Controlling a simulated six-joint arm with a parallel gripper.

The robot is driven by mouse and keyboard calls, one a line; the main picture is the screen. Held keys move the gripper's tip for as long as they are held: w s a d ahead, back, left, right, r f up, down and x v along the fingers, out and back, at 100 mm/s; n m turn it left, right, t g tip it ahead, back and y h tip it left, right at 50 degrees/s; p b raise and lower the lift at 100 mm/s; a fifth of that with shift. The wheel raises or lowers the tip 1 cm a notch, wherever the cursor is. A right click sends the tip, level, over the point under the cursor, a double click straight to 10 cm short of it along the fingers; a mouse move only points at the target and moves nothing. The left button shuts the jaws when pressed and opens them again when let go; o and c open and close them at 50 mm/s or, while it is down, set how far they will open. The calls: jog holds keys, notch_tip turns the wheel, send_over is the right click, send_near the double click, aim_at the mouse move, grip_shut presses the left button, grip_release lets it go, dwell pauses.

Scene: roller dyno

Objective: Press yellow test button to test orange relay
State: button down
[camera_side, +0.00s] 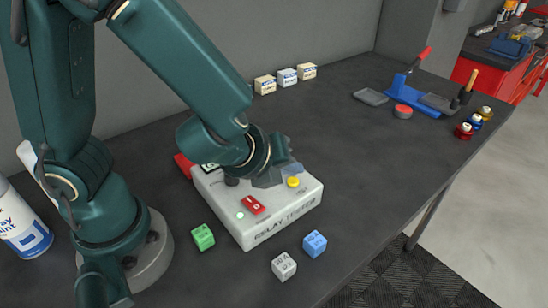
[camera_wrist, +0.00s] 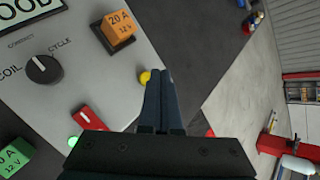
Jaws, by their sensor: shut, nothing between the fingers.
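The white relay tester (camera_side: 279,217) sits on the dark bench under my gripper (camera_side: 291,168). Its yellow test button (camera_side: 293,182) shows just below my fingertips in the side view. In the wrist view the button (camera_wrist: 145,77) is partly hidden beside the tips of my gripper (camera_wrist: 160,74). I cannot tell whether they touch. The orange relay (camera_wrist: 120,26), marked 20 A 12 V, sits in the tester's dark socket; my gripper hides it in the side view. The fingers are shut and empty. The display (camera_wrist: 28,10) shows letters ending in "OOD"; the rest is cut off.
The tester carries a black knob (camera_wrist: 43,68), a red switch (camera_wrist: 88,117) and a lit green lamp (camera_wrist: 72,142). Green (camera_side: 203,237), white (camera_side: 284,266) and blue (camera_side: 315,243) relays lie close around it.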

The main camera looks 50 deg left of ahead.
aim_at(289, 182)
jog(key=shift+r, duration=0.1)
jog(key=shift+r, duration=2.5)
jog(key=shift+w+a+r, duration=0.1)
jog(key=shift+w+a, duration=0.05)
jog(key=shift+a, duration=0.15)
jog(key=s+a+r+n+y, duration=0.2)
jog(key=s+a+r+n, duration=0.2)
jog(key=a+n, duration=0.5)
jog(key=s+d+n+g+h, duration=0.1)
jog(key=s+d+n+h, duration=0.1)
jog(key=s+n, duration=0.2)
jog(key=s+d+f+n+g+h, duration=0.1)
jog(key=s+n, duration=0.4)
jog(key=n, duration=0.6)
jog(key=shift+d+f+n+g+h, duration=0.25)
jog(key=shift+d+g+h, duration=0.35)
jog(key=shift+d, duration=0.65)
